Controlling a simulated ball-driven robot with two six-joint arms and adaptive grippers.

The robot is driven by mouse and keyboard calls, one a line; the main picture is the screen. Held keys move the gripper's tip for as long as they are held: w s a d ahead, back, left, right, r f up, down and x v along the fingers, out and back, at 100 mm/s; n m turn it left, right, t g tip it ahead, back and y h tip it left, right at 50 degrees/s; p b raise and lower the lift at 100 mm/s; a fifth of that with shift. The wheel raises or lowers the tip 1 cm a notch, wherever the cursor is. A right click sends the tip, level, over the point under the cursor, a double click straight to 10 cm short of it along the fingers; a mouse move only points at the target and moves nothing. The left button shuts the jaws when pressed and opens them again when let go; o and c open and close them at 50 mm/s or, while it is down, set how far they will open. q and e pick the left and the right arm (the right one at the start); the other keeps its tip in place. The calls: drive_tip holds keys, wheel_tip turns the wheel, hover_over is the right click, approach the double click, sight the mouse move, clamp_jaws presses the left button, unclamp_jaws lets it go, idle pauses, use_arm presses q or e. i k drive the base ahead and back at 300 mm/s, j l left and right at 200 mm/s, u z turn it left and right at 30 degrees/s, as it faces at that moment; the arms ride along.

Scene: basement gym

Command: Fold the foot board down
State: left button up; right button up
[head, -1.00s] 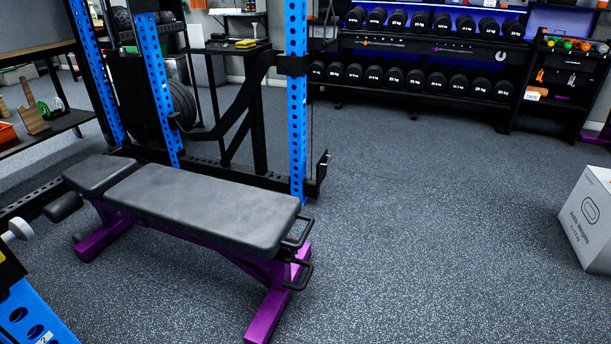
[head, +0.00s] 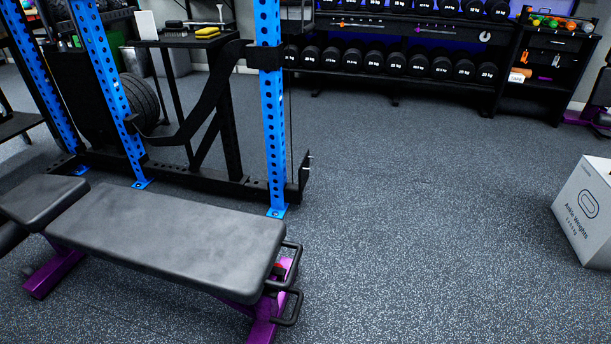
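I cannot make out a foot board in the head view. Neither of my grippers is in view.
A grey-padded bench (head: 170,236) with purple legs stands close at lower left. Behind it is a blue rack (head: 272,120) with a black strap (head: 195,112). A dumbbell rack (head: 400,60) and a shelf (head: 540,75) line the back. A white box (head: 588,212) stands right; the floor between is clear.

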sight(308, 174)
drive_tip(key=i+l+u, duration=0.15)
drive_tip(key=u, duration=0.4)
drive_tip(key=i+l+u, duration=0.15)
drive_tip(key=l, duration=0.2)
drive_tip(key=i+l+u, duration=0.2)
drive_tip(key=l, duration=0.15)
drive_tip(key=i+l+u, duration=0.15)
drive_tip(key=l, duration=0.25)
drive_tip(key=i+l+u, duration=0.2)
drive_tip(key=l, duration=0.25)
drive_tip(key=i+l, duration=0.15)
drive_tip(key=l, duration=0.35)
drive_tip(key=i+l, duration=0.1)
drive_tip(key=l, duration=0.4)
drive_tip(key=i+l, duration=0.15)
drive_tip(key=l, duration=0.35)
drive_tip(key=i+l+u, duration=0.1)
drive_tip(key=l, duration=0.35)
drive_tip(key=i+l, duration=0.1)
drive_tip(key=l, duration=0.4)
drive_tip(key=i+l, duration=0.1)
drive_tip(key=l, duration=0.45)
